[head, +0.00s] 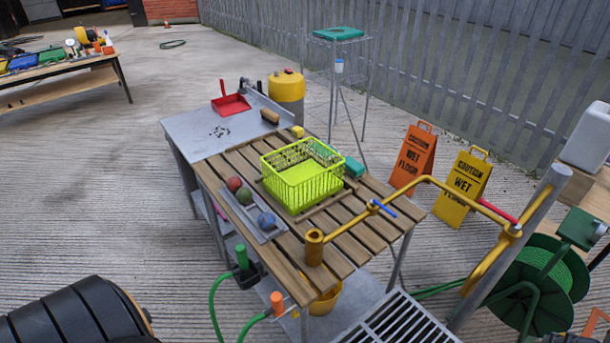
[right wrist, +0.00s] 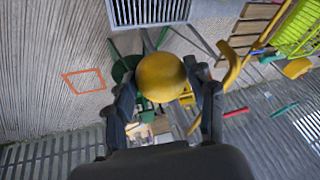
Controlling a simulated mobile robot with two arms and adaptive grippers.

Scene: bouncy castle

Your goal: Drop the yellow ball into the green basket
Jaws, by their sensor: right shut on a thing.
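The yellow ball (right wrist: 161,77) is between the two fingers of my right gripper (right wrist: 160,72) in the right wrist view. The gripper is shut on it, with a finger on each side. The green basket (head: 302,182) stands upright on the slatted wooden table (head: 352,228) in the head view, and its inside looks empty. Part of the basket also shows at the upper right of the right wrist view (right wrist: 297,32), well apart from the ball. Neither my right gripper nor the yellow ball shows in the head view. My left gripper is in neither view.
A grey tray (head: 266,235) with a red, a green and a blue ball lies left of the basket. A yellow bent pipe (head: 410,186) with a blue handle passes over the table's right side. Yellow (head: 462,189) and orange (head: 413,160) floor signs and a green hose reel (head: 540,280) stand right.

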